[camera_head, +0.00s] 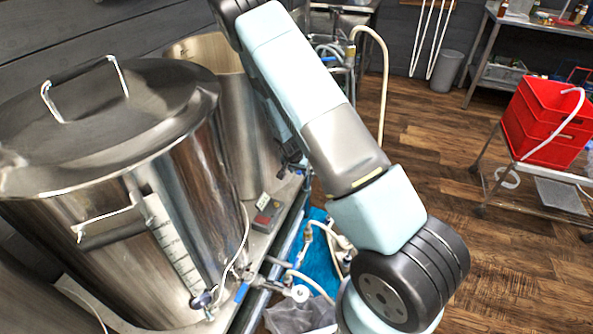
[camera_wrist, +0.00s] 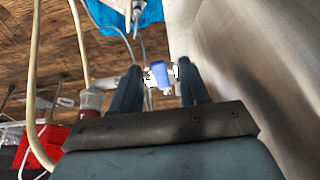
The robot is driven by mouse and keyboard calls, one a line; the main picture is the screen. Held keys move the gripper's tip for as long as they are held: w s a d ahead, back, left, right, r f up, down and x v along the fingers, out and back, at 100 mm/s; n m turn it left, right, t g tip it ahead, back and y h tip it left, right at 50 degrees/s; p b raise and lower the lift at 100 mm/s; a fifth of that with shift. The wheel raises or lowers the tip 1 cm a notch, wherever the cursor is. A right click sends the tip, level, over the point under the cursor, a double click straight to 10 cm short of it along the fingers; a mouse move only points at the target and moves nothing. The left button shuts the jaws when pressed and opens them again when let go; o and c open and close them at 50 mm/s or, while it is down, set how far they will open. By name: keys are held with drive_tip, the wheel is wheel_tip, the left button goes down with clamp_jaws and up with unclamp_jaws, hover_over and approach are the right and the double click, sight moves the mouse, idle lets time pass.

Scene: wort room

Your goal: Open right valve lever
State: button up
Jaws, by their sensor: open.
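A blue valve lever (camera_wrist: 160,74) with metal fittings shows in the wrist view. It appears between the fingertips of my gripper (camera_wrist: 157,72), which is open with one dark finger on either side; I cannot tell whether they touch it. The wrist view also shows a steel kettle wall close on the right. In the head view my arm crosses the middle and hides most of my gripper and that lever.
A large lidded steel kettle (camera_head: 180,150) fills the left, with another kettle (camera_head: 205,50) behind it. Hoses and pipes run along the stand. A red crate (camera_head: 545,115) sits on a cart at right. The wooden floor between is mostly clear.

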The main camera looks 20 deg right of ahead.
drive_tip(key=shift+c, duration=0.3)
clamp_jaws()
drive_tip(key=shift+a, duration=0.2)
idle(0.4)
